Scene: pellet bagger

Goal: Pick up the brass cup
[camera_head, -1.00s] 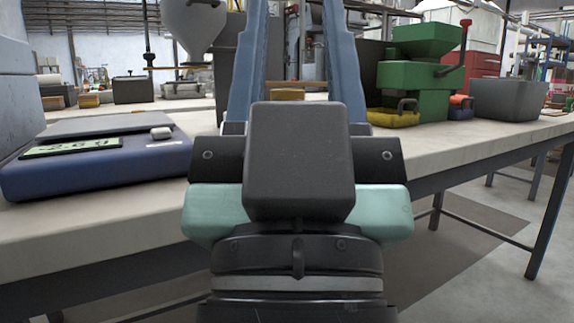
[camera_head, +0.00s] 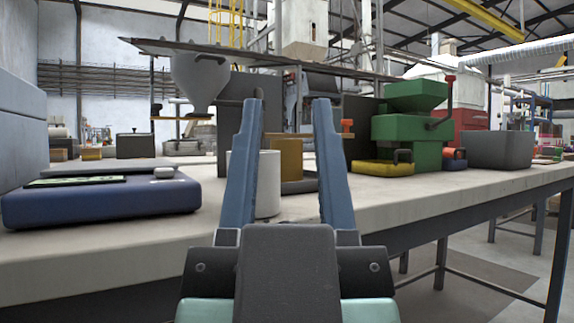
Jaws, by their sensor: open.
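A brass-coloured cup (camera_head: 288,157) stands on the bench, seen between my gripper's two blue fingers, in front of dark machinery. A white cylinder (camera_head: 268,187) stands nearer, at its left, and overlaps its left edge in the picture. My gripper (camera_head: 287,104) is open, with nothing seen between its fingers, and points forward over the bench. Its left finger hides part of the white cylinder. The distance from the fingertips to the cup is hard to judge.
A blue scale (camera_head: 100,203) lies on the bench (camera_head: 400,195) at left. A green machine (camera_head: 405,128), a yellow tray (camera_head: 383,168) and a grey bin (camera_head: 497,149) stand at right. A hopper (camera_head: 198,78) is behind. The bench's front right part is clear.

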